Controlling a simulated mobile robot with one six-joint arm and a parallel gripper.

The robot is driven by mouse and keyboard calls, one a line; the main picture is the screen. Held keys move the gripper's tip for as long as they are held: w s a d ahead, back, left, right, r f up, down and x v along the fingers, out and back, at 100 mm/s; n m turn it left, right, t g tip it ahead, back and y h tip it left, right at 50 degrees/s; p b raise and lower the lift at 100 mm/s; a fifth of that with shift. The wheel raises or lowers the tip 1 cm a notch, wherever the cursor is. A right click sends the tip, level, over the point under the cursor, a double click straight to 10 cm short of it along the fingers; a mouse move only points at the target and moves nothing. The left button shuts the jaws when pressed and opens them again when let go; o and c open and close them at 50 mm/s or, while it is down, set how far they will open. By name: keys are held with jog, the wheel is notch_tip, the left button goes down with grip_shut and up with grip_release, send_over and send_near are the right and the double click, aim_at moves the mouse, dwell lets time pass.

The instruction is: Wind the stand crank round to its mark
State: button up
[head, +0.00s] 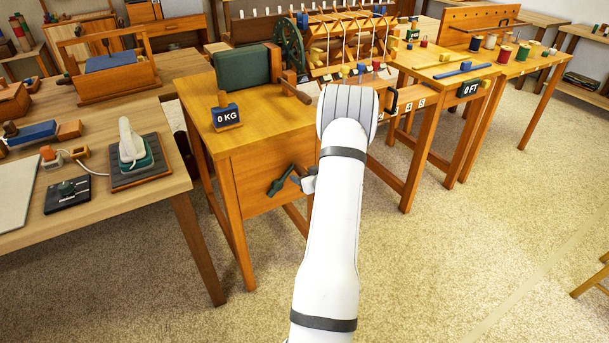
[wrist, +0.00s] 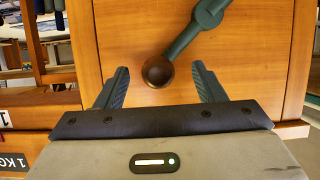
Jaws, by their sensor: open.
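The dark green stand crank (head: 279,182) is mounted on the wooden front panel of the stand, under the 0 KG sign. In the head view it slants, and my gripper (head: 306,181) is beside its right end, mostly hidden by my arm. In the wrist view the crank arm (wrist: 184,42) runs from a round hub (wrist: 209,14) at the top down to a round brown knob (wrist: 158,71). My gripper (wrist: 160,67) is open, with one finger on each side of the knob and a gap on both sides. I cannot make out the mark.
A 0 KG sign (head: 227,116) and a green block (head: 242,68) stand on the stand's top. A table with an iron (head: 131,146) is to the left. A loom and a bench with a 0 FT sign (head: 470,89) are to the right. The carpet in front is clear.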

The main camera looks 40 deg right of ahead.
jog(key=p+v, duration=0.1)
jog(key=v, duration=0.5)
jog(key=shift+s, duration=0.2)
jog(key=shift+a, duration=0.1)
jog(key=v, duration=0.8)
